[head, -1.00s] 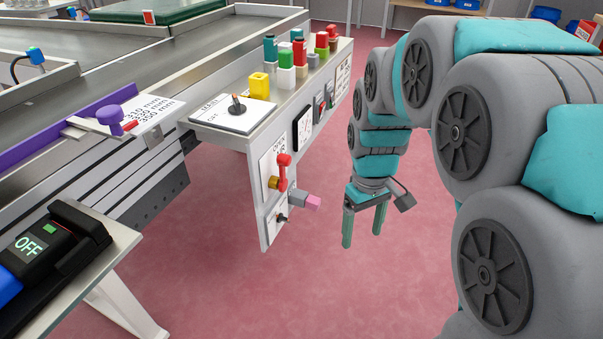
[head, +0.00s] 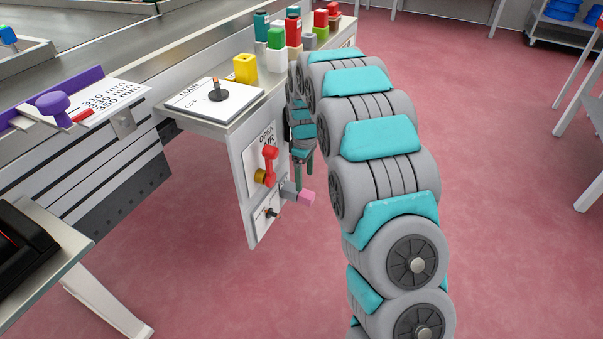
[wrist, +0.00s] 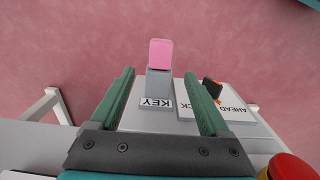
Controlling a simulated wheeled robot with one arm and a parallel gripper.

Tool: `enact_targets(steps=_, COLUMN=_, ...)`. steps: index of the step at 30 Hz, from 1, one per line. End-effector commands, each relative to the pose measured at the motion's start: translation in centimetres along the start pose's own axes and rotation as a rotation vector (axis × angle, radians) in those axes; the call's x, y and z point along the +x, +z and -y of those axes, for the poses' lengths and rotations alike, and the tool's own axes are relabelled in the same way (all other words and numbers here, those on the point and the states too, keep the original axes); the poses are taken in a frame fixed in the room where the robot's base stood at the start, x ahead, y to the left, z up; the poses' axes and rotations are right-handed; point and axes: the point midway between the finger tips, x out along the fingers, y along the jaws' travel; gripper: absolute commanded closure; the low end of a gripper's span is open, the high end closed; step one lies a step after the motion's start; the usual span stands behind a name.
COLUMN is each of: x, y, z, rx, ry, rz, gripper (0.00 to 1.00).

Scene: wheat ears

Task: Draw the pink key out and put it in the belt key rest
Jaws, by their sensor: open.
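The pink key (head: 307,198) sticks out of a grey block (head: 289,190) on the side panel of the machine. In the wrist view the pink key (wrist: 160,53) sits at the end of the grey block (wrist: 159,85), above a "KEY" label (wrist: 157,103). My gripper (head: 303,176) is beside the panel, close to the key and partly hidden by my arm. In the wrist view my gripper (wrist: 160,72) is open, with a green finger on each side of the block and nothing visibly held. I cannot make out the belt key rest.
A red lever (head: 270,165) and a small black knob (head: 273,213) are on the same panel. The control shelf above carries a yellow block (head: 246,68) and several coloured blocks. A red button (wrist: 290,167) is near the gripper.

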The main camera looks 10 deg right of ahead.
Motion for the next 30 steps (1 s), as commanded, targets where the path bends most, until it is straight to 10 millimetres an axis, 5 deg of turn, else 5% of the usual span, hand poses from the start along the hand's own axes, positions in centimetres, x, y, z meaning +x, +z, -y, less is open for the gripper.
enact_targets(steps=18, x=7.0, y=0.0, z=-0.1, rx=0.001, ry=0.001, rz=-0.001, gripper=0.2)
enact_targets(steps=28, x=7.6, y=0.0, z=0.0, rx=0.001, ry=0.001, rz=-0.001, gripper=0.2)
enact_targets(steps=30, x=7.6, y=0.0, z=0.0, rx=0.001, ry=0.001, rz=-0.001, gripper=0.27)
